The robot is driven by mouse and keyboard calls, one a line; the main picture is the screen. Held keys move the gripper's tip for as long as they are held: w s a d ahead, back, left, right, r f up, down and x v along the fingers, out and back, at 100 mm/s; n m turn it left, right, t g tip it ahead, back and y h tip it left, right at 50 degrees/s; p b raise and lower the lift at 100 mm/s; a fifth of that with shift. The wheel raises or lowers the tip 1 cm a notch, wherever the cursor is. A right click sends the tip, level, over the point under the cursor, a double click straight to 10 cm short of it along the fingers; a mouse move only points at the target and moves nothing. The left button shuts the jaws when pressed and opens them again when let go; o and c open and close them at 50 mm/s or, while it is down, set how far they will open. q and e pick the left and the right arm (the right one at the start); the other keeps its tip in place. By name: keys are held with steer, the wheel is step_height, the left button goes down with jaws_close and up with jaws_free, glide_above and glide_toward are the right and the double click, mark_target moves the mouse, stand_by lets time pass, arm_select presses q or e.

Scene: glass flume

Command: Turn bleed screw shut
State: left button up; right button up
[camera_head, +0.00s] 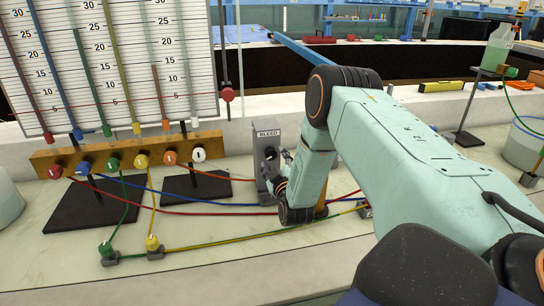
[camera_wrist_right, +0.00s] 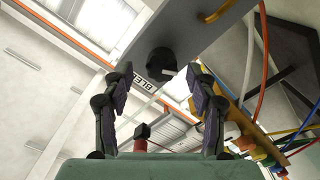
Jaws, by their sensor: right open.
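A grey upright block labelled BLEED (camera_head: 267,134) stands on the pale bench in the head view. A dark round bleed screw knob (camera_head: 270,153) is on its face, partly hidden by my gripper. In the right wrist view, the black knob (camera_wrist_right: 161,62) sits ahead on the grey block (camera_wrist_right: 200,35). My right gripper (camera_head: 284,162) is close to the block's face. In the wrist view its fingers (camera_wrist_right: 160,75) are open, one on each side of the knob with gaps visible. I cannot tell how far apart in depth they are. My left gripper is out of view.
A wooden manifold (camera_head: 128,155) with coloured knobs and a scale board (camera_head: 110,60) stand left. Red, blue, green and yellow tubes (camera_head: 185,211) cross the bench below the block. A bottle (camera_head: 497,48) on a stand and a pale tub (camera_head: 525,148) are at right.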

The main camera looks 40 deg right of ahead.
mark_target(272, 156)
steer(key=x, duration=0.3)
steer(key=shift+w+a, duration=0.1)
steer(key=shift+a, duration=0.15)
steer(key=shift+w, duration=0.1)
steer(key=shift+d, duration=0.15)
steer(key=shift+d, duration=0.1)
steer(key=shift+c, duration=0.5)
steer(key=c, duration=1.1)
